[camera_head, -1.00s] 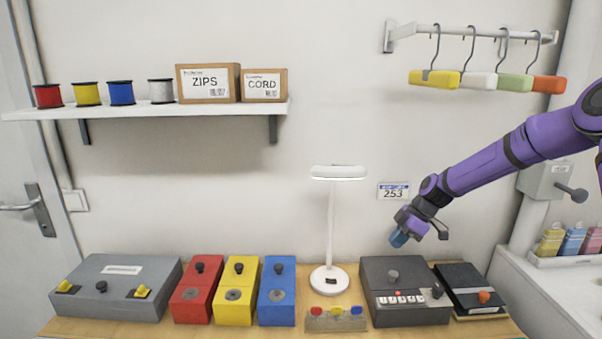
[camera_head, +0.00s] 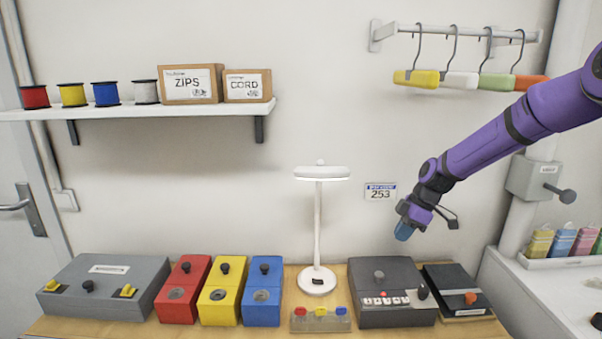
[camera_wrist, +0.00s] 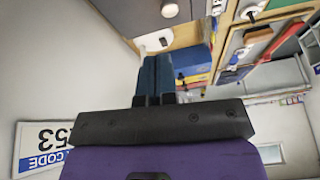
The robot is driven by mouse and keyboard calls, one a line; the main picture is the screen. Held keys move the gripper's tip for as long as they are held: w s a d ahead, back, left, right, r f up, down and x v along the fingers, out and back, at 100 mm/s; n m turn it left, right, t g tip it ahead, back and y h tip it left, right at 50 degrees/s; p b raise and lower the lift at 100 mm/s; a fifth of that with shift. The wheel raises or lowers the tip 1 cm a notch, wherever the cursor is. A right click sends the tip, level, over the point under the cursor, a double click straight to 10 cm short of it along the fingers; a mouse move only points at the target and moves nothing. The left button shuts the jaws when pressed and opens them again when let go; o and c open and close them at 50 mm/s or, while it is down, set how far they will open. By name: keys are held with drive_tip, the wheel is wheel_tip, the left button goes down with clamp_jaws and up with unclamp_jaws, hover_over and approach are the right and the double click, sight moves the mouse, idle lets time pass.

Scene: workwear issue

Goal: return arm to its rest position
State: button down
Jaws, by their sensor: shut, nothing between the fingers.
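My gripper (camera_head: 404,233) is at the end of my purple arm, which reaches in from the right edge. It hangs in the air above the dark grey box with a row of red-and-white keys (camera_head: 393,320), clear of it and in front of the wall. Its blue fingers are together with nothing between them, as the wrist view (camera_wrist: 154,75) also shows.
The wooden bench (camera_head: 270,334) holds a grey box (camera_head: 110,290), red, yellow and blue boxes, a white lamp (camera_head: 318,230) and a black book-like item (camera_head: 455,285). A shelf (camera_head: 180,111) and a hanger rail (camera_head: 470,32) are on the wall. A white counter stands right.

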drive_tip(key=s+r+m+t+h, duration=0.2)
drive_tip(key=s+r+m+h, duration=0.45)
drive_tip(key=s+r, duration=1.25)
drive_tip(key=s+d+r+m+t+y, duration=0.1)
drive_tip(key=s+m, duration=0.4)
drive_tip(key=s, duration=0.5)
drive_tip(key=s+d+r+m+t+y, duration=0.1)
drive_tip(key=s+m, duration=0.4)
drive_tip(key=s, duration=0.5)
wheel_tip(320, 180, up, 2)
drive_tip(key=shift+d+r+t, duration=0.1)
drive_tip(key=shift+d+t, duration=0.35)
drive_tip(key=shift+t, duration=0.15)
